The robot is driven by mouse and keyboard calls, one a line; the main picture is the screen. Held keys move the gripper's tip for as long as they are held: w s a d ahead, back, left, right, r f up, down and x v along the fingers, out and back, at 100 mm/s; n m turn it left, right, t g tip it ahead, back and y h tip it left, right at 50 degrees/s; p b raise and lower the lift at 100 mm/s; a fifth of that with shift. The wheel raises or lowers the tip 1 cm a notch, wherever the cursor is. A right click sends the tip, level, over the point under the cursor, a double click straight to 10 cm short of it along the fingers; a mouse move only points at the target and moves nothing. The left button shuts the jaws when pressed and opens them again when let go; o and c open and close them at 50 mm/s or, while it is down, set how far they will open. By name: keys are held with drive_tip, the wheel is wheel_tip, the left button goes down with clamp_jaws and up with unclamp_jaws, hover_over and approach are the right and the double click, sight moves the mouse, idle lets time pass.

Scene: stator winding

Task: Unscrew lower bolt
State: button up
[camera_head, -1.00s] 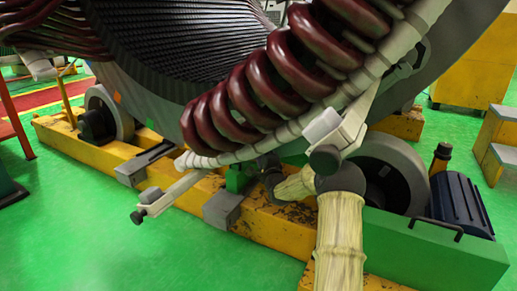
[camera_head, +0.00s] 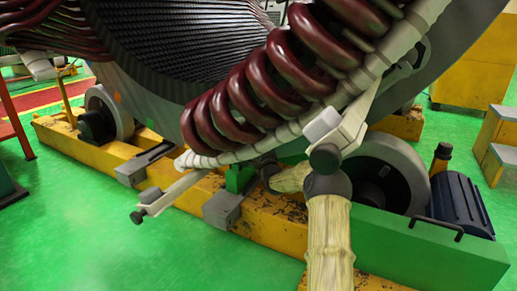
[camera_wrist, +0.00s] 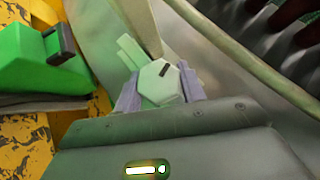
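In the wrist view a pale hexagonal bolt head (camera_wrist: 160,83) with a dark slot sits between the two purple-grey fingers of my gripper (camera_wrist: 161,90). The fingers lie close against its left and right sides, with no clear gap visible. A pale bar (camera_wrist: 142,25) runs up behind the bolt. The bolt's shank is hidden. In the head view my gripper is hidden behind the coil and the clamp. A pale clamp arm (camera_head: 178,192) with a dark knob (camera_head: 137,217) sticks out at lower left, and another pale clamp piece (camera_head: 345,132) is at upper right.
Dark red coils (camera_head: 255,90) and a white wrapped ring hang over my arm's working space. A yellow beam (camera_head: 265,225), a grey roller (camera_head: 385,175) and a green block (camera_head: 238,178) crowd it below. The green block also shows in the wrist view (camera_wrist: 30,60). Green floor lies open at lower left.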

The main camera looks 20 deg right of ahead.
drive_tip(key=shift+r+p, duration=0.2)
drive_tip(key=shift+p, duration=0.65)
drive_tip(key=shift+r+n+g+y+p, duration=0.1)
drive_tip(key=shift+n+g+y+p, duration=0.3)
drive_tip(key=shift+p, duration=0.65)
drive_tip(key=n+p, duration=0.1)
drive_tip(key=p, duration=0.2)
drive_tip(key=shift+g, duration=0.4)
drive_tip(key=shift+p, duration=0.45)
drive_tip(key=shift+f+g, duration=0.25)
drive_tip(key=shift+g, duration=0.05)
drive_tip(key=shift+n, duration=0.3)
drive_tip(key=o, duration=1)
drive_tip(key=shift+c, duration=0.2)
drive_tip(key=shift+f+b, duration=0.2)
drive_tip(key=shift+b, duration=0.4)
